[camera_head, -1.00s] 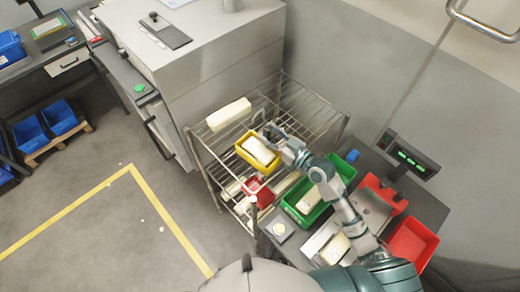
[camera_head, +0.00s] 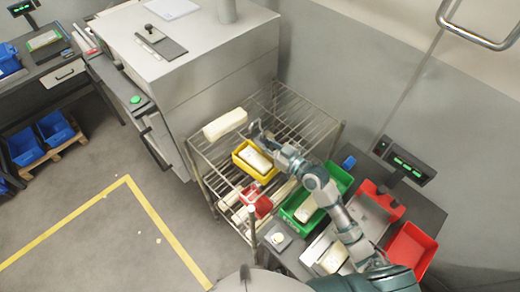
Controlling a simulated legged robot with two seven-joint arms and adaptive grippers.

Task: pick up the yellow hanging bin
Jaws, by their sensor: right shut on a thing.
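The yellow bin (camera_head: 241,164) is at the top of the wire rack, with a cream-coloured block (camera_head: 254,158) inside it. My right gripper (camera_head: 258,134) is at the bin's far right rim and is shut on it. The gripper and wrist cover part of that rim. I cannot tell whether the bin touches the rack's wires. My left gripper is not in view.
The wire rack (camera_head: 309,113) also carries a cream block (camera_head: 225,124) and a small red bin (camera_head: 258,201). A green bin (camera_head: 292,210) and a red bin (camera_head: 411,250) stand on the bench to the right. A large grey cabinet (camera_head: 225,72) stands behind left.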

